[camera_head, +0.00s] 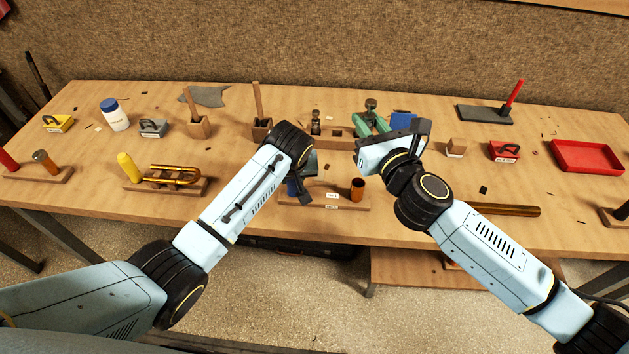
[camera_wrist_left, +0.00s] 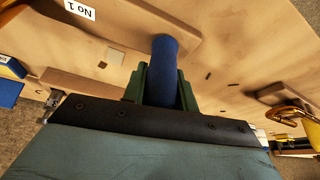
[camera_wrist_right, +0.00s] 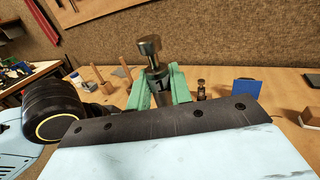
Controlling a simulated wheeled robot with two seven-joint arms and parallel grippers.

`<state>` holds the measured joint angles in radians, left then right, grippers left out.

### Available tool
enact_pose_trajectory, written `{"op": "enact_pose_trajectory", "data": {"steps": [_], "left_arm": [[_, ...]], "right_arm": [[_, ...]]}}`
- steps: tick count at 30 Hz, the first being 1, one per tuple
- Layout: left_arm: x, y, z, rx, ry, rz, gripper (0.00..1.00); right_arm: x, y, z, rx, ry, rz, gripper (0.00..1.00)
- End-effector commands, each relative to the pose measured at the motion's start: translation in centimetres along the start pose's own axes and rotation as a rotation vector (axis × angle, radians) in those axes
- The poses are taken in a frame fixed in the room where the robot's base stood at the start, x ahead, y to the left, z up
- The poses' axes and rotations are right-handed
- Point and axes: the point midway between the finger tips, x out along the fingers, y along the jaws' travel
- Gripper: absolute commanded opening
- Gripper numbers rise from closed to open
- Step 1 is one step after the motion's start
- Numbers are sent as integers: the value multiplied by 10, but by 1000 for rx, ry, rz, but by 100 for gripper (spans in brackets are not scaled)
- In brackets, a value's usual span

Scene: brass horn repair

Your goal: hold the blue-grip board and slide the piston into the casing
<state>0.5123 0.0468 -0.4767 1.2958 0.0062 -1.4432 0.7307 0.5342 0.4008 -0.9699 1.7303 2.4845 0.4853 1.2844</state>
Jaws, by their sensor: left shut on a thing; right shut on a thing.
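The blue-grip board (camera_head: 325,206) lies near the table's front edge. A copper-coloured casing (camera_head: 357,189) stands upright at its right end. Its blue grip (camera_head: 292,187) is at the left end, partly hidden by my left arm. In the left wrist view my left gripper (camera_wrist_left: 163,88) is shut on the blue grip (camera_wrist_left: 165,60), and a "No 1" label shows. My right gripper (camera_head: 371,124) is shut on a dark metal piston (camera_head: 371,104). In the right wrist view the piston (camera_wrist_right: 151,55) stands roughly upright between the green fingers (camera_wrist_right: 158,92), above and behind the casing.
A wooden rack (camera_head: 340,130) with another metal piston (camera_head: 315,122) stands behind. A blue block (camera_head: 403,118) is behind my right gripper. A board with a yellow grip and brass tubing (camera_head: 172,176) lies left. A brass tube (camera_head: 505,209) and red tray (camera_head: 588,156) are right.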

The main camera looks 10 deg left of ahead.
Motion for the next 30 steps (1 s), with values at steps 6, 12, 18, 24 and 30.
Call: {"op": "enact_pose_trajectory", "data": {"steps": [6,12,18,24,30], "left_arm": [[0,0,0,0,0,0,0],[0,0,0,0,0,0,0],[0,0,0,0,0,0,0],[0,0,0,0,0,0,0],[0,0,0,0,1,0,0]], "right_arm": [[0,3,-10,8,1,-161,0],[-2,-1,-33,0,15,-235,0],[-2,-1,-64,-2,13,-234,0],[-2,-1,-79,-1,12,-233,0],[-2,-1,-105,-2,13,-232,0]]}}
